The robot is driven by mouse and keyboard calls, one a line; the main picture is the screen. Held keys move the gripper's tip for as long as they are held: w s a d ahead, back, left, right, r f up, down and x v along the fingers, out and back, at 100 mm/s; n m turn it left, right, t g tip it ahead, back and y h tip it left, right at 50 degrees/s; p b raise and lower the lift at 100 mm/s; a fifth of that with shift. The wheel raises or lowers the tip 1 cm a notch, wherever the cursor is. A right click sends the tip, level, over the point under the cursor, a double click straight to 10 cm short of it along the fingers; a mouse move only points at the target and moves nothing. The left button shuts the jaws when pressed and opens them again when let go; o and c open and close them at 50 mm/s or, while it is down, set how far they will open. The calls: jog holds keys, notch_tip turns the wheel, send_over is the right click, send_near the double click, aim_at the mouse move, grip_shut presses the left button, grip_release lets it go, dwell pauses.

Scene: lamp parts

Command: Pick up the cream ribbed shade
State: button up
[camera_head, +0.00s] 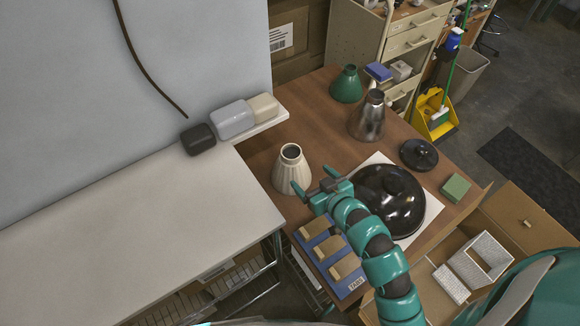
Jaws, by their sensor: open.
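The cream ribbed shade (290,172) stands upright on the brown wooden table (313,118), narrow dark opening at the top, near the table's left edge. My gripper (314,179) is just right of the shade, its teal fingers spread apart and facing it. One finger lies close to the shade's lower right side and slightly overlaps it in the picture; I cannot tell whether they touch. Nothing is between the fingers.
A glossy black dome (385,192) on white paper sits right of my gripper. A blue tray (351,286) with wooden blocks lies below it. A metal shade (367,118), green shade (347,85) and black lid (418,155) stand farther back. Rounded containers (232,119) are left.

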aim_at(294, 161)
jog(key=b+x, duration=0.3)
jog(key=x, duration=0.6)
jog(key=shift+w+a, duration=0.15)
jog(key=shift+w, duration=0.1)
jog(key=shift+x, duration=0.9)
jog(key=shift+w+a+f+p, duration=0.1)
jog(key=shift+w+a+p, duration=0.05)
jog(key=shift+w+p, duration=0.5)
jog(key=shift+p+x, duration=0.65)
jog(key=shift+x, duration=0.55)
jog(key=shift+w+a+f, duration=0.15)
jog(key=shift+w+f, duration=0.2)
jog(key=shift+w, duration=0.35)
jog(key=shift+f, duration=0.1)
jog(key=c, duration=1.6)
